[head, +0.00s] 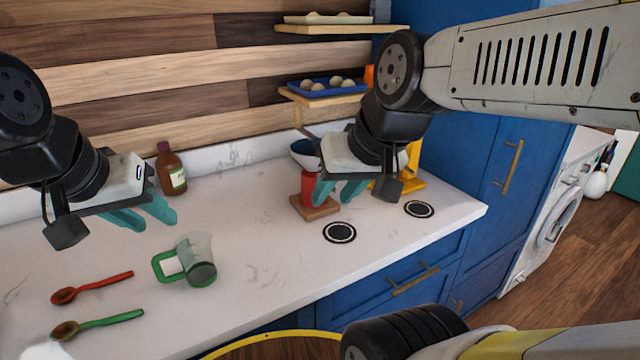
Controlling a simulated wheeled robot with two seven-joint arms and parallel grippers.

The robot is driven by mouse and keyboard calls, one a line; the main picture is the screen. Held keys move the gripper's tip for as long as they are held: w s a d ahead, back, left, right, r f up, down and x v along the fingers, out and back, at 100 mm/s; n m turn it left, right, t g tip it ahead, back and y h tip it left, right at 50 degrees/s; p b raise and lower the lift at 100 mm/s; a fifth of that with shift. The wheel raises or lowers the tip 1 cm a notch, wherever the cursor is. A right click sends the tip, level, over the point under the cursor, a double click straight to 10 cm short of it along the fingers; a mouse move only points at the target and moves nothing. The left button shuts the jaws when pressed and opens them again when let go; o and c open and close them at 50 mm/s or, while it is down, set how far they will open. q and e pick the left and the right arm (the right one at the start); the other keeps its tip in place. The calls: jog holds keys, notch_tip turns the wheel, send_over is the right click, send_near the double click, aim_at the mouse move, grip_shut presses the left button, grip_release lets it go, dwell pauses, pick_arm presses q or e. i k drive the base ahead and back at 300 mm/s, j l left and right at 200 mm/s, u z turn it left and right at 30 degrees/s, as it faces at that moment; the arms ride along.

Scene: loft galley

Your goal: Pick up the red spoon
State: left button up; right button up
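The red spoon (92,287) lies on the white counter at the lower left, its bowl to the left and its handle pointing right. A green spoon (97,324) lies just below it, apart from it. My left gripper (150,217) is above the counter, up and to the right of the red spoon, with its teal fingers apart and nothing visible between them. My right gripper (338,190) is farther right, in front of a red object (308,184) on a wooden block. Its teal fingers look apart; whether they touch the red object is unclear.
A clear jug with a green handle (188,262) stands right of the spoons. A brown bottle (171,170) stands at the back wall. Two black round discs (340,232) lie on the right of the counter (270,270). Shelves (325,97) hang behind my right arm.

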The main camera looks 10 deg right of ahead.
aim_at(64, 295)
jog(key=u, duration=2.1)
